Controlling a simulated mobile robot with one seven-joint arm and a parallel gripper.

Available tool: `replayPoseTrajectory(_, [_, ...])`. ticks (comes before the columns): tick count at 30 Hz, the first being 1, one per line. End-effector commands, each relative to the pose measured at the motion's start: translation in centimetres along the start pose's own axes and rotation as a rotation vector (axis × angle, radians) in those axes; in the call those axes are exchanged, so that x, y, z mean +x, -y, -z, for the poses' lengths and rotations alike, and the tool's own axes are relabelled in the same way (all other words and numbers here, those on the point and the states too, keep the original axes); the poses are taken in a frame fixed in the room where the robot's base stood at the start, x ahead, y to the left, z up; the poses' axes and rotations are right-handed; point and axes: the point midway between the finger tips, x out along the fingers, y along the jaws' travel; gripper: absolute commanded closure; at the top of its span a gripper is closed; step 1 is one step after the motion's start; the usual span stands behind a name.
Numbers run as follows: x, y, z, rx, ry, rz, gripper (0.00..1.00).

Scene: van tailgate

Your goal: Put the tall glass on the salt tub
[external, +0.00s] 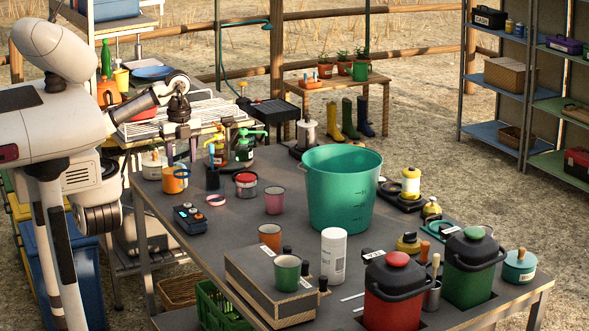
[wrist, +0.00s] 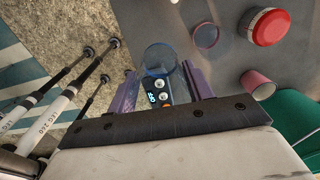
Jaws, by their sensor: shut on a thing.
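My gripper (wrist: 158,80) is shut on a clear tall glass (wrist: 160,58), whose round rim shows between the two fingers in the wrist view. In the external view my gripper (external: 182,150) is raised above the table's far left part; the glass is hard to make out there. A small tub with a red lid and a pale label (external: 246,185) stands on the table to the right of my gripper. It also shows in the wrist view (wrist: 268,27). Its label is too small to read, so I cannot tell whether it is the salt tub.
An orange mug (external: 174,180) is at the left edge. A large green bucket (external: 342,190) and a white canister (external: 333,255) stand farther right.

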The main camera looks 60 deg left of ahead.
Motion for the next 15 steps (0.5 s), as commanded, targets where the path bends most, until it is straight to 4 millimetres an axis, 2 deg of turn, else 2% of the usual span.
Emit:
replayPoseTrajectory(5, [-0.6,0.3,0.2,0.011,0.0,-0.001,0.72])
replayPoseTrajectory(8, [-1.2,1.6,1.2,0.055,0.001,-0.001,0.72])
replayPoseTrajectory(11, [-2.4,4.0,3.2,0.142,0.002,0.0,0.72])
replayPoseTrajectory(15, [-4.6,8.3,7.7,0.313,0.002,0.0,0.72])
